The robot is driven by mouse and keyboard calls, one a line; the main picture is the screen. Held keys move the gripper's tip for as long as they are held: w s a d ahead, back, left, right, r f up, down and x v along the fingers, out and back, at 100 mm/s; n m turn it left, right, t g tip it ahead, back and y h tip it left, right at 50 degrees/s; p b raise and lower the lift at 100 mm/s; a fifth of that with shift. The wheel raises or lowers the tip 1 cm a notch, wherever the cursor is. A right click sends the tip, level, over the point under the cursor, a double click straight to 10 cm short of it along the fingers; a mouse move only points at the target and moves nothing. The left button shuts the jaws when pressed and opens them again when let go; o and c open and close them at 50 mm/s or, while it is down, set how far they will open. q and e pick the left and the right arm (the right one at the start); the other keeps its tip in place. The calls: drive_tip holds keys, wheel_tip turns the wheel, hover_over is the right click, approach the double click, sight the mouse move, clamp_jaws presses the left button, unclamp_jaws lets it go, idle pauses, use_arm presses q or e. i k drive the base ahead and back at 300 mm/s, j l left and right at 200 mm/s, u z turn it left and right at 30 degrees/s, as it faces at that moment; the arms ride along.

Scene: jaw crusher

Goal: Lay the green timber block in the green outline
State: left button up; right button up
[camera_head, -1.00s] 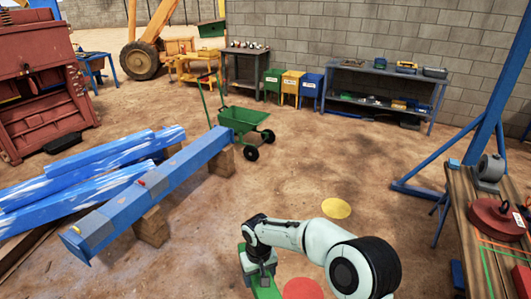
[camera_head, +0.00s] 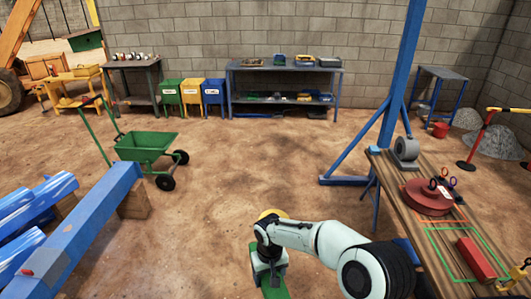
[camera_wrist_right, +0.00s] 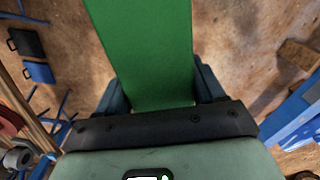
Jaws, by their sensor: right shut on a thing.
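The green timber block (camera_wrist_right: 148,45) is between the fingers of my right gripper (camera_wrist_right: 152,92) in the right wrist view. In the head view the right gripper (camera_head: 268,275) is shut on the block (camera_head: 275,288), held out over the dirt floor, and the frame's lower edge cuts the block off. The green outline (camera_head: 430,249) is on the wooden bench (camera_head: 398,198) at the right, well to the right of the block. A red block (camera_head: 476,259) lies at the outline's right part. My left gripper does not show.
A red round part (camera_head: 428,198) and a grey part (camera_head: 405,152) stand on the bench behind the outline. A blue frame post (camera_head: 400,80) rises by the bench. A green cart (camera_head: 146,146) and blue beams (camera_head: 75,235) are at the left. The middle floor is clear.

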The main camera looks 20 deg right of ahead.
sight(456, 237)
drive_tip(key=i+l+z, duration=0.1)
drive_tip(key=i+z, duration=1.3)
drive_tip(key=i, duration=0.2)
drive_tip(key=i+z, duration=0.35)
drive_tip(key=i, duration=0.15)
drive_tip(key=i+z, duration=0.4)
drive_tip(key=i, duration=0.15)
drive_tip(key=i+j+z, duration=0.15)
drive_tip(key=i+z, duration=0.25)
drive_tip(key=i, duration=0.15)
drive_tip(key=i+l+u, duration=0.2)
drive_tip(key=i, duration=0.4)
